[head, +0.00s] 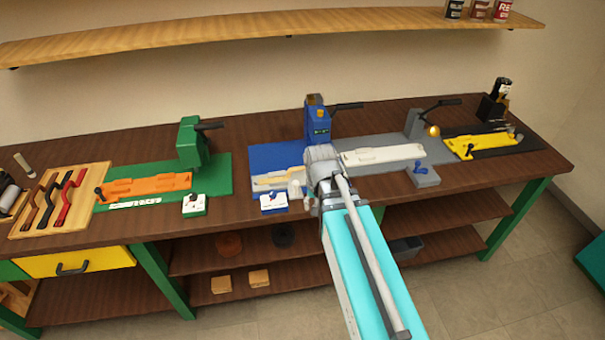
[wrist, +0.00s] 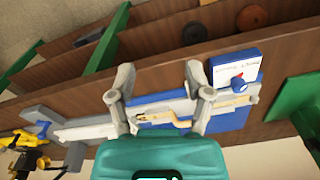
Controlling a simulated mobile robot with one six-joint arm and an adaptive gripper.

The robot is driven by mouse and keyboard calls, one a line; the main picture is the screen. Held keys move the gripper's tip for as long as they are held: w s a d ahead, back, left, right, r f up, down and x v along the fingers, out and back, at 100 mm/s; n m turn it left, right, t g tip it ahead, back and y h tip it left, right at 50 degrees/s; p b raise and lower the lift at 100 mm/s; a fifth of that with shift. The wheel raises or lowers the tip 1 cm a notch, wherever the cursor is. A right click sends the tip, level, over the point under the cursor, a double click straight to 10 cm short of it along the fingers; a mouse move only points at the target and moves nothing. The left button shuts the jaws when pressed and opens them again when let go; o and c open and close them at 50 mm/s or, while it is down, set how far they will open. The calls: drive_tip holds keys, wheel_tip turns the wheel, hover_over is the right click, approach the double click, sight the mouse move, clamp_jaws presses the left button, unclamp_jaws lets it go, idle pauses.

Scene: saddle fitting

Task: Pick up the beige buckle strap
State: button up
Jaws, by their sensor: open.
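The beige buckle strap (head: 272,180) lies on the blue station (head: 262,157) at the middle of the bench, its right part hidden by my arm in the head view. In the wrist view the strap (wrist: 160,117) is a thin, bent pale strip, running behind my fingers and over the blue base. My gripper (head: 301,198) is by the right end of the strap in the head view. In the wrist view my gripper (wrist: 160,74) has its two grey fingers wide apart, with nothing between the tips. I cannot tell how high it is above the bench.
A white card with a blue knob (head: 273,202) stands in front of the blue station. A green station with an orange strap (head: 150,187) is to the left. A grey station with a white strap (head: 382,155) and a yellow strap (head: 482,145) are to the right. A shelf (head: 200,32) runs above.

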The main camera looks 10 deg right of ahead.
sight(299, 169)
drive_tip(key=w+r+m+t+p, duration=0.1)
drive_tip(key=w+r+m+p, duration=0.1)
drive_tip(key=w+m, duration=0.5)
drive_tip(key=w+r+m+p, duration=0.3)
drive_tip(key=w+m, duration=0.5)
drive_tip(key=w, duration=0.7)
drive_tip(key=shift+a+r+t, duration=0.25)
drive_tip(key=shift+r+t, duration=0.1)
drive_tip(key=shift+t, duration=0.05)
drive_tip(key=shift+w, duration=0.1)
drive_tip(key=f+b, duration=0.2)
drive_tip(key=w+f+b, duration=0.1)
drive_tip(key=f+b, duration=0.5)
drive_tip(key=shift+w+f, duration=0.25)
drive_tip(key=shift+w, duration=0.05)
drive_tip(key=shift+b, duration=0.3)
drive_tip(key=shift+w+f+b, duration=0.25)
drive_tip(key=shift+f+b, duration=1)
drive_tip(key=shift+w+f+b, duration=0.25)
drive_tip(key=shift+f+b, duration=1)
clamp_jaws()
